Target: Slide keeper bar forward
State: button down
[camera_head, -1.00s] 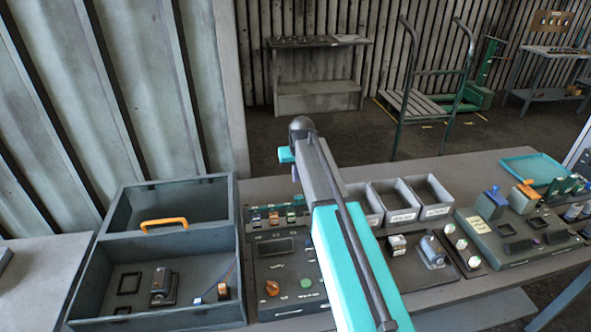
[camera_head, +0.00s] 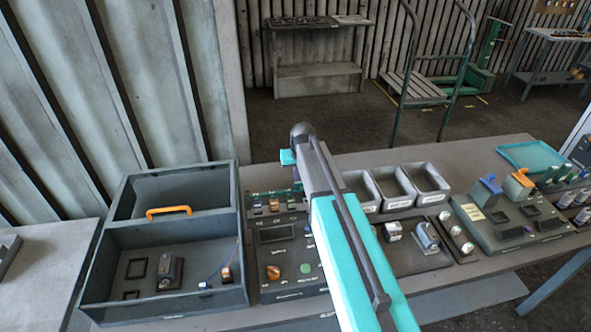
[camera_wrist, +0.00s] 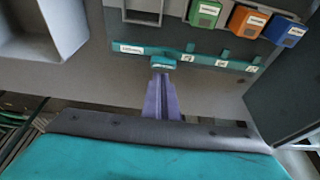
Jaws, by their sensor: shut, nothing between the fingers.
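A teal bar with white labels (camera_wrist: 200,58) runs along the edge of a grey panel in the wrist view; it looks like the keeper bar. A raised teal tab (camera_wrist: 163,62) stands at its left part. My gripper (camera_wrist: 161,76) has purple fingers, closed together and empty. Their tips are right by the tab; I cannot tell whether they touch it. In the head view, my arm hides most of the gripper, and the control panel (camera_head: 284,257) lies left of the arm.
Green (camera_wrist: 204,13), orange (camera_wrist: 247,20) and blue (camera_wrist: 286,29) blocks sit beside the bar. A dark open box with an orange handle (camera_head: 168,211) stands left of the panel. Grey bins (camera_head: 428,180) stand right of the arm.

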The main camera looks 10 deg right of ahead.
aim_at(299, 187)
jog(key=shift+s, duration=0.35)
jog(key=shift+s+b, duration=0.65)
jog(key=shift+s, duration=0.95)
jog(key=shift+f, duration=0.15)
jog(key=shift+s, duration=0.1)
jog(key=shift+w+b, duration=0.3)
jog(key=shift+w, duration=2.1)
jog(key=b+v, duration=0.3)
jog(key=v, duration=0.7)
jog(key=shift+s+b, duration=0.15)
jog(key=shift+b, duration=0.25)
